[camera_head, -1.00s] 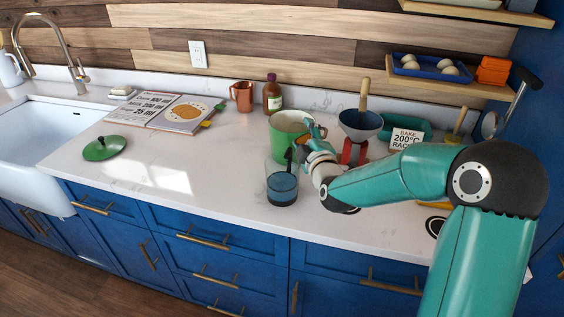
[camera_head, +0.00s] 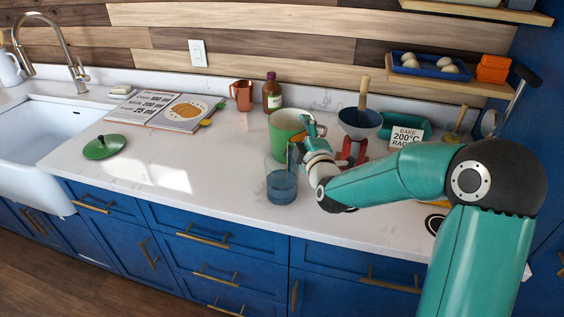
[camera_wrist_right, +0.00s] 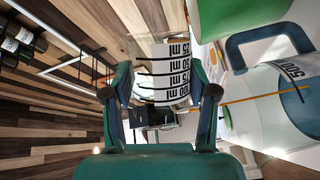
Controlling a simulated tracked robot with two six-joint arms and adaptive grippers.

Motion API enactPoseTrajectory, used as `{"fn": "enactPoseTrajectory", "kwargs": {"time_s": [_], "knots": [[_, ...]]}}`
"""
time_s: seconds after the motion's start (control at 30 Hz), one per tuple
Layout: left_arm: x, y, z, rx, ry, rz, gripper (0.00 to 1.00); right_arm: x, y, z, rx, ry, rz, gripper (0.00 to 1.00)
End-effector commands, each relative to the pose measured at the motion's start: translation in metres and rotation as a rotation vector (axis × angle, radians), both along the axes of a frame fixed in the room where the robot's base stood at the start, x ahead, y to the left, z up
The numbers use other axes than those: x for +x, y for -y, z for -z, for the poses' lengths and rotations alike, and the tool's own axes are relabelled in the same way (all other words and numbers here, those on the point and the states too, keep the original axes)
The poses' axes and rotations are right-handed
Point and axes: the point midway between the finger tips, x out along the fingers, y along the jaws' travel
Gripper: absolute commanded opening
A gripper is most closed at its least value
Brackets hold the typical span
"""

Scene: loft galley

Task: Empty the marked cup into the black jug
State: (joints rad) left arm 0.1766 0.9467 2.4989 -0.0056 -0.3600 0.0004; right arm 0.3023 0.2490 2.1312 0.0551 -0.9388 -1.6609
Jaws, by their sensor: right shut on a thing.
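My right gripper (camera_head: 306,136) is shut on a clear cup with black ml marks (camera_wrist_right: 166,78), which sits between the fingers in the wrist view. In the head view the gripper is just above and right of a clear jug (camera_head: 281,186) near the counter's front edge, and the cup is mostly hidden there. The jug's lower part looks blue. In the wrist view a clear jug with a blue handle and a 500 mark (camera_wrist_right: 290,100) stands at the right, apart from the cup. No black jug shows. The cup's tilt and contents are unclear. My left gripper is out of view.
A green pot (camera_head: 284,122) stands right behind the jug. A funnel on a red stand (camera_head: 360,122) and a bake card (camera_head: 408,137) are to the right. A green lid (camera_head: 104,147) and open book (camera_head: 172,112) lie left. The counter between is clear.

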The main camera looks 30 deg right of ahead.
Motion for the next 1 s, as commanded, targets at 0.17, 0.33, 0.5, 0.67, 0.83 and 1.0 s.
{"fn": "enactPoseTrajectory", "kwargs": {"time_s": [0.17, 0.33, 0.5, 0.67, 0.83, 1.0], "knots": [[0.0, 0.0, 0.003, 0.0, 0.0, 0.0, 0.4, 0.0, -0.002, -0.001, -0.021, 0.001, 0.0, 0.22], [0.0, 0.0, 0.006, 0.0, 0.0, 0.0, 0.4, 0.0, -0.004, -0.001, -0.039, -0.001, 0.001, 0.22], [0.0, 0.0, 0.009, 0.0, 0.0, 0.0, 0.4, 0.0, -0.006, -0.001, -0.057, -0.003, 0.0, 0.22], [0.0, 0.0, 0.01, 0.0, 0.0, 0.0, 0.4, 0.001, -0.008, -0.003, -0.075, -0.003, 0.001, 0.22], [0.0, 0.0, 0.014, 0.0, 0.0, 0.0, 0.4, 0.001, -0.01, -0.002, -0.094, -0.006, 0.0, 0.22], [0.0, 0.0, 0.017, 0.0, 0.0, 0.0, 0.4, 0.001, -0.01, -0.001, -0.112, -0.007, 0.001, 0.22]]}}
